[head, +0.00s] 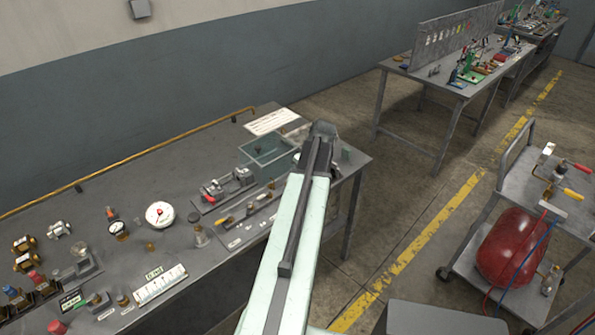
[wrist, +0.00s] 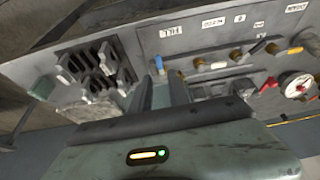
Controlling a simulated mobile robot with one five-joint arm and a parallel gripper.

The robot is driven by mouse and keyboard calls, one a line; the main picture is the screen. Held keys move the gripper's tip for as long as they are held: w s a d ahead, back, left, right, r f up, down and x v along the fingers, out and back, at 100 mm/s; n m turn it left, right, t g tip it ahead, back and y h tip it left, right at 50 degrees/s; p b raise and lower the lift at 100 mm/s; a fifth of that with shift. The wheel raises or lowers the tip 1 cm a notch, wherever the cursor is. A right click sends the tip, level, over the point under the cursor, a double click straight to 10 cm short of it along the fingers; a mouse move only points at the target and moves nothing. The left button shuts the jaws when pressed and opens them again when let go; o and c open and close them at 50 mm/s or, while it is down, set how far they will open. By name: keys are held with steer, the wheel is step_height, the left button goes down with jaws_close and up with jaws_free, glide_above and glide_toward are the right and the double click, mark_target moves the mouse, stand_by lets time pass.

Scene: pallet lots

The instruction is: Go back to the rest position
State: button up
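My arm reaches up and away over the workbench (head: 135,225) in the head view. Its dark end (head: 322,130) is above the bench's far right corner, and the fingers are hidden there. In the wrist view my gripper (wrist: 160,86) shows two greenish fingers with a narrow gap between them, and I see nothing held. A small blue-topped part (wrist: 158,65) shows just beyond the fingertips, in line with a row of knobs on a labelled panel (wrist: 215,38).
A cart with a red tank (head: 510,248) stands right. Another table (head: 400,65) stands behind. Floor with a yellow line (head: 435,227) lies clear between.

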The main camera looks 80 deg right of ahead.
steer(key=shift+s+r, duration=0.15)
steer(key=shift+r, duration=0.15)
